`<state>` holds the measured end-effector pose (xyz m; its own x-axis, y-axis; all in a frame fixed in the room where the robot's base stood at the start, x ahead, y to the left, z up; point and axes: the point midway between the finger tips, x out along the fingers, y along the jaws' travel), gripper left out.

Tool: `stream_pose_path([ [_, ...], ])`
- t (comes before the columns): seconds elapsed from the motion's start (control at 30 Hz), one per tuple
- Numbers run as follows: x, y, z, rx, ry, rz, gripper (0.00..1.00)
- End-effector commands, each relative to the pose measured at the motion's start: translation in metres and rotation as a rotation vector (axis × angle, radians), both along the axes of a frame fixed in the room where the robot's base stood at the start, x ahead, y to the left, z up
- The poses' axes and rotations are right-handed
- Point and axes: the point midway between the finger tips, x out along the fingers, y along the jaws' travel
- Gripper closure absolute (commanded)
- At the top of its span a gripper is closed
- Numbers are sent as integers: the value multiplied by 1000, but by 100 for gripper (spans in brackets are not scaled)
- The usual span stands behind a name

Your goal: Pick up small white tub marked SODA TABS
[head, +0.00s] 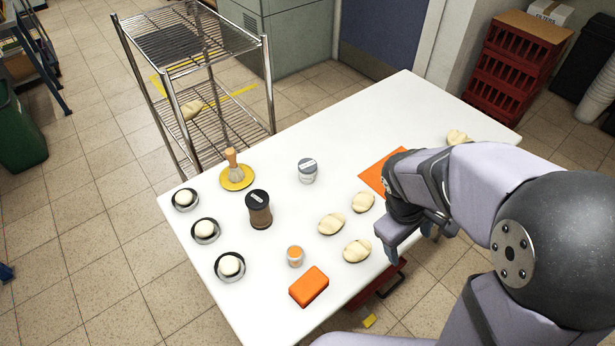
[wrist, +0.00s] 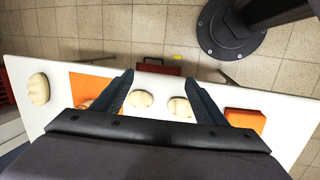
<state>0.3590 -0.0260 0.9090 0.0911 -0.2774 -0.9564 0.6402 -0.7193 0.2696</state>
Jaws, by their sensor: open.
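Two small tubs stand on the white table (head: 400,100) in the head view. One is a small white tub (head: 295,257) with an orange top, behind the orange block. The other is a white tub with a grey lid (head: 307,171), nearer the table's far edge. Their lettering is too small to read, so I cannot tell which is marked SODA TABS. My gripper (head: 408,244) is over the right part of the table, right of both tubs. It is open and empty. The wrist view shows its spread fingers (wrist: 158,82) above bread rolls; neither tub shows there.
A dark jar (head: 260,212), a brush on a yellow dish (head: 237,178) and several black dishes with white items (head: 205,230) stand on the left. Bread rolls (head: 331,223), an orange block (head: 309,287) and an orange sheet (head: 375,176) lie nearer my gripper. A wire rack (head: 190,70) stands beyond.

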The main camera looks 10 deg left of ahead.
Motion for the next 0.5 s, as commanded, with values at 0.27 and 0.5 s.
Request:
stream_pose_path([
  [0.27,136,37,-33,-437,15,848,34],
  [0.5,236,136,-42,-880,12,1468,34],
])
